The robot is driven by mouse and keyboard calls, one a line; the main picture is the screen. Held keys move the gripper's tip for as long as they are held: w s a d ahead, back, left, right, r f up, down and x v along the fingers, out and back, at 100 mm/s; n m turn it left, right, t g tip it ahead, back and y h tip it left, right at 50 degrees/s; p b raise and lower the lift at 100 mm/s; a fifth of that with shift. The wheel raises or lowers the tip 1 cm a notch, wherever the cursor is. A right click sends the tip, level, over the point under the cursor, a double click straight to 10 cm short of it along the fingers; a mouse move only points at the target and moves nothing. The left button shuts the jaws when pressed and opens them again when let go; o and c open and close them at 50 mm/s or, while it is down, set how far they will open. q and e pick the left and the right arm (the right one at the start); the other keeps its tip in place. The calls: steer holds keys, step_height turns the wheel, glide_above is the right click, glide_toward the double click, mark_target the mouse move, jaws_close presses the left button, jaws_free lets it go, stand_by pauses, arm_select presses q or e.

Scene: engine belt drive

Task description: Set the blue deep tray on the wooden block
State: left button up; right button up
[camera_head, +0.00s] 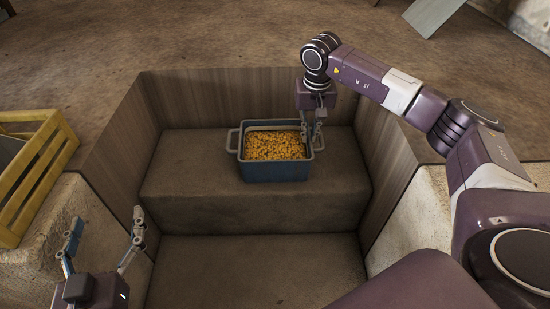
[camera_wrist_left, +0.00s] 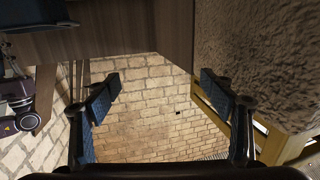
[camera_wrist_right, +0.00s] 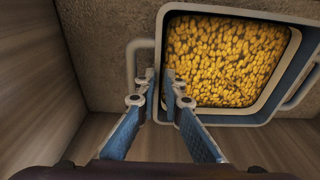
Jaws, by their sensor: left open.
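The blue deep tray (camera_head: 277,171), full of small yellow pieces, sits upright on a brown block-like step (camera_head: 185,188) inside a wood-walled recess. The step looks like the wooden block, though its material is hard to tell. My right gripper (camera_head: 312,133) is at the tray's right wall by the handle. In the right wrist view, its fingers (camera_wrist_right: 161,76) straddle the rim of the tray (camera_wrist_right: 231,117) and look closed on it. My left gripper (camera_head: 109,219) is open and empty at the lower left, apart from the tray; its spread fingers show in the left wrist view (camera_wrist_left: 160,80).
Wooden panels (camera_head: 220,98) wall the recess at the back and sides. A lower ledge (camera_head: 255,270) lies in front of the step. A yellow crate (camera_head: 45,165) stands at the left. The step is clear on both sides of the tray.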

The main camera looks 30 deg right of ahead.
mark_target(307, 152)
step_height(307, 152, down, 4)
steer(key=shift+w+d+f+b, duration=0.15)
steer(key=shift+f+b, duration=0.1)
steer(key=shift+b, duration=0.55)
steer(key=shift+f, duration=0.15)
arm_select(q)
step_height(307, 152, up, 9)
steer(key=d+t+h, duration=0.1)
steer(key=t+h, duration=0.1)
steer(key=t, duration=0.2)
steer(key=shift+s+t, duration=0.3)
steer(key=shift+s, duration=0.15)
arm_select(e)
jaws_close()
arm_select(q)
steer(key=shift+r, duration=0.1)
arm_select(e)
steer(key=shift+r, duration=0.2)
